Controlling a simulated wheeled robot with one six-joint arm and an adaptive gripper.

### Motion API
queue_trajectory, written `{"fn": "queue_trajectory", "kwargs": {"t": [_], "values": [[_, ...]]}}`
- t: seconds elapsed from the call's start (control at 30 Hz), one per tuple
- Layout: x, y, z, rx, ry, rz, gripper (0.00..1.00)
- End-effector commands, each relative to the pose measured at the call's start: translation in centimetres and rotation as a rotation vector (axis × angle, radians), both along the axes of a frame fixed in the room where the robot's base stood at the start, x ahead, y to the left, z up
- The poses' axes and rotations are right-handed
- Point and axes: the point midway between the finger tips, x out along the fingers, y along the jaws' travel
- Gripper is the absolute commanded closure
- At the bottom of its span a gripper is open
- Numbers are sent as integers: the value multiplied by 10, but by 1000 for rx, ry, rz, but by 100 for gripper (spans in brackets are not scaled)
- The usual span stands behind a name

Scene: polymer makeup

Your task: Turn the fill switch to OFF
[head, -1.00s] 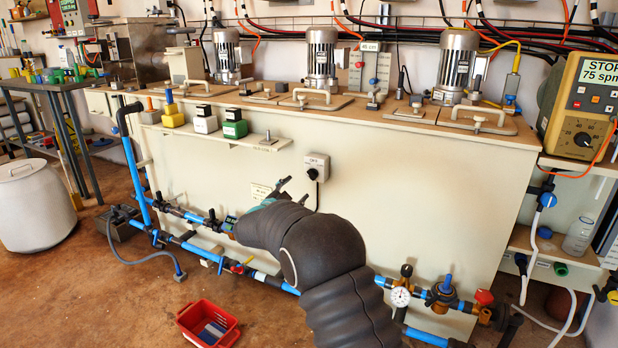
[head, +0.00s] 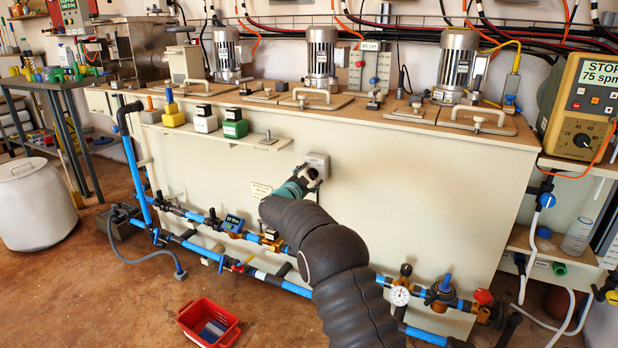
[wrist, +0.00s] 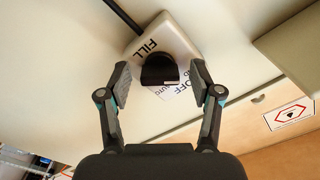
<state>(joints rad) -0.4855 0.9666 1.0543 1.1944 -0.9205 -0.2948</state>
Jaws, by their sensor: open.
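The fill switch is a small pale box (head: 318,160) on the front wall of the cream tank, mostly hidden behind my gripper in the head view. In the wrist view the switch box (wrist: 178,40) shows the words FILL and OFF and a round black knob (wrist: 159,66). My gripper (wrist: 160,80) is open, with one finger on each side of the knob and gaps between the fingers and the knob. In the head view my gripper (head: 308,177) is right at the switch. The knob's exact pointing direction is hard to tell.
Blue pipes with valves (head: 232,224) run low along the tank front. A shelf with small bottles (head: 235,127) is at the upper left of the switch. A red crate (head: 209,325) lies on the floor. The tank wall right of the switch is clear.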

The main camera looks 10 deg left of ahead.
Motion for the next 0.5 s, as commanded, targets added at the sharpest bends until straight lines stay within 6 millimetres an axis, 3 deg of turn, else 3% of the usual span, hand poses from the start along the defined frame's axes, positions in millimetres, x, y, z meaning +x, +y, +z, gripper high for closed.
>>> {"fn": "queue_trajectory", "kwargs": {"t": [0.03,0.27,0.5], "values": [[0,0,0,0,0,0,38],[0,0,0,0,0,0,95],[0,0,0,12,-4,0,95]]}}
